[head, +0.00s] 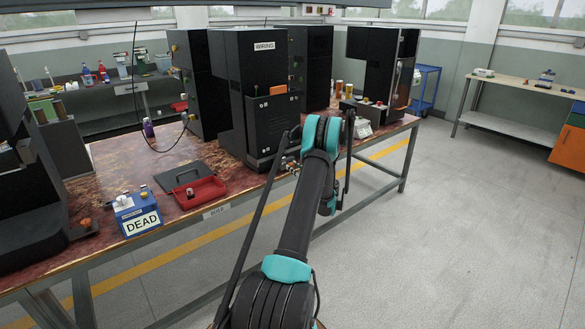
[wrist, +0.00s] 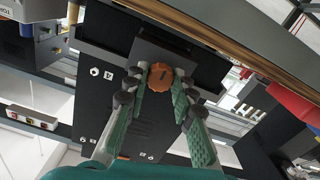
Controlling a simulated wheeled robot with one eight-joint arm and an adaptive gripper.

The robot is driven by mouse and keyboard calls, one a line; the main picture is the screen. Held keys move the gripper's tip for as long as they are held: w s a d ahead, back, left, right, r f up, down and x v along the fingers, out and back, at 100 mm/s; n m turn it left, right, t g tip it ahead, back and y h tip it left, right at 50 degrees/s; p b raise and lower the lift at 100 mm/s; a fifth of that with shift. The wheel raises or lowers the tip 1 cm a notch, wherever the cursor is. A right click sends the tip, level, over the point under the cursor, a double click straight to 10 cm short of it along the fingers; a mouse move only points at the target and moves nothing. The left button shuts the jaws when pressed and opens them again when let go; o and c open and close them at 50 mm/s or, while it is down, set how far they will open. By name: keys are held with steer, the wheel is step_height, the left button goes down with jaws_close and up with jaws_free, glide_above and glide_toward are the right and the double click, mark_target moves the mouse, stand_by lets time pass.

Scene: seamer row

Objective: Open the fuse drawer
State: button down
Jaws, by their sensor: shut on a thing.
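A black cabinet (head: 250,60) labelled "WIRING" stands on the bench in the head view. In the wrist view its black panel (wrist: 112,105) fills the middle. A dark grey block (wrist: 160,48), which looks like the fuse drawer front, bears a round orange-brown knob (wrist: 160,77). My gripper (wrist: 162,82) has teal fingers, one on each side of the knob, and is shut on it. I cannot tell whether the drawer is out at all. In the head view my arm hides most of the gripper and the knob.
A red tray (head: 200,192) and a blue box marked "DEAD" (head: 137,213) stand on the bench (head: 105,158) to the left. More black cabinets stand beside and behind. A small grey box (head: 370,113) sits at right. The floor (head: 460,230) at right is clear.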

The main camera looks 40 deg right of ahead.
steer(key=shift+s, duration=0.3)
steer(key=c, duration=1.3)
jaws_free()
steer(key=shift+o, duration=0.2)
steer(key=shift+s, duration=0.1)
steer(key=s, duration=1.1)
steer(key=shift+s+d, duration=0.4)
steer(key=shift+d, duration=0.05)
